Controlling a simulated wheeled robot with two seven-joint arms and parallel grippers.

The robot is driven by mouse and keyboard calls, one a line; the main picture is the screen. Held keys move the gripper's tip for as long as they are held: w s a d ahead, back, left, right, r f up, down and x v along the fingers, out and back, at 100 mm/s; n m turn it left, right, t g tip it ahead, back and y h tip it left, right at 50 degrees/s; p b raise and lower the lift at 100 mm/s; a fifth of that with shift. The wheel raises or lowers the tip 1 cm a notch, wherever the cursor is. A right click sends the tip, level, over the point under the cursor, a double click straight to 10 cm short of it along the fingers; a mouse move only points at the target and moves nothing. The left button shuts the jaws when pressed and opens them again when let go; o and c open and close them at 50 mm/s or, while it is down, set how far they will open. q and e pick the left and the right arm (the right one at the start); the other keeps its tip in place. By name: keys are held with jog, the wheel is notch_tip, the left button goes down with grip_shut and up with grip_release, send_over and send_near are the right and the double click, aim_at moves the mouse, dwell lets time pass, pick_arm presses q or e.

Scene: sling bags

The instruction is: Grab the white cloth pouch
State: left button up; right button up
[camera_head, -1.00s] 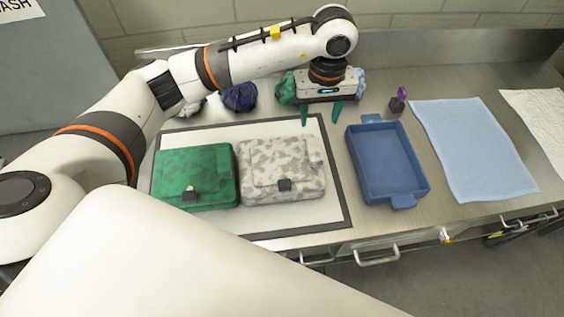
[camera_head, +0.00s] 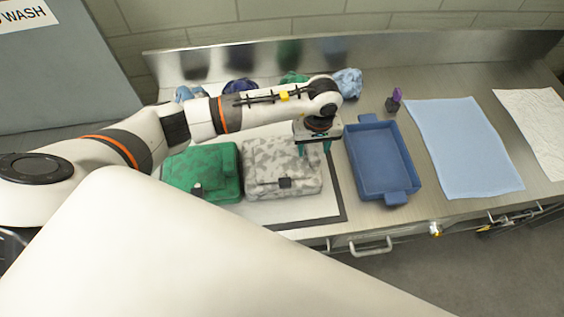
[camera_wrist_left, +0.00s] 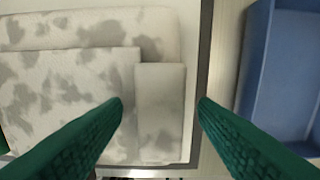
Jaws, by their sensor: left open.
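The white cloth pouch with grey blotches (camera_head: 272,172) lies flat on the framed white mat, with a dark buckle on its front edge. It also shows in the left wrist view (camera_wrist_left: 70,85), filling the left half. My left gripper (camera_head: 314,148) points down over the pouch's right end. In the left wrist view its green fingers (camera_wrist_left: 160,108) are apart with nothing between them. The pouch's right side part lies below the gap between the fingers. The right gripper is not in view.
A green pouch (camera_head: 200,178) lies left of the white one on the mat (camera_head: 262,214). A blue tray (camera_head: 378,165) stands close on the right. A blue towel (camera_head: 464,148) lies beyond it. Crumpled cloths (camera_head: 347,83) sit along the back.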

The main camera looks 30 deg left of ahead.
pick_arm(q)
grip_shut()
jog(key=shift+r, duration=0.1)
dwell(0.3)
